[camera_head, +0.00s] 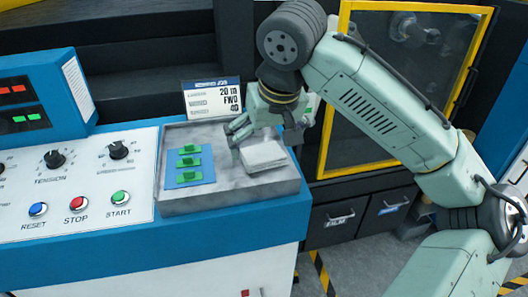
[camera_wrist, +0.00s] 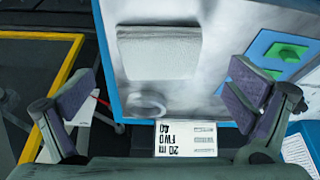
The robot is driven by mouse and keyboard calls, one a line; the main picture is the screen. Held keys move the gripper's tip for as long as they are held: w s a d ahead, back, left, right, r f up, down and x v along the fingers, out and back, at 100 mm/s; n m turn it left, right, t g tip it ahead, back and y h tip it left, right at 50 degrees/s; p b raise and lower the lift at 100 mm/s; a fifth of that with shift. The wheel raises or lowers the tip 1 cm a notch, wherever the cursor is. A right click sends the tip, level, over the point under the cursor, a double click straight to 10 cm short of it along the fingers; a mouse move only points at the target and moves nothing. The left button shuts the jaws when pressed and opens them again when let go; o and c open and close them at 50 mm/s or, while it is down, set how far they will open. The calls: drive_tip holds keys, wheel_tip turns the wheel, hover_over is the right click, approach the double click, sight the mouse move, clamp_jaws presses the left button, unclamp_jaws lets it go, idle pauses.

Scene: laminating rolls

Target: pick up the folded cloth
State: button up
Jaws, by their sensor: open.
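The folded cloth (camera_head: 264,156) is a whitish, layered square pad lying in the right part of a grey metal tray (camera_head: 222,196). In the wrist view the cloth (camera_wrist: 159,52) shows whole, in the upper middle. My gripper (camera_head: 262,132) is above the tray at the cloth's far side. In the wrist view my gripper (camera_wrist: 160,96) has its fingers wide apart, with nothing between the pads. The cloth lies ahead of the fingers, and I see no contact.
A blue mat (camera_head: 190,170) with several green pieces lies left of the cloth. A small pale ring (camera_wrist: 148,104) lies near the cloth. A job card (camera_head: 211,98) stands behind the tray. The control panel (camera_head: 75,190) is at left, a yellow-framed door (camera_head: 335,120) at right.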

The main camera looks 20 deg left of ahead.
sight(264, 152)
drive_tip(key=x, duration=0.3)
drive_tip(key=shift+w, duration=0.15)
drive_tip(key=shift+c, duration=0.2)
drive_tip(key=c, duration=1)
drive_tip(key=shift+r, duration=0.55)
wheel_tip(264, 152, up, 2)
drive_tip(key=shift+r+b, duration=0.1)
drive_tip(key=shift+b, duration=0.35)
drive_tip(key=s+d+r+b, duration=0.1)
drive_tip(key=s+b, duration=0.2)
drive_tip(key=s, duration=1.3)
drive_tip(key=shift+r+b, duration=0.35)
drive_tip(key=shift+b, duration=0.05)
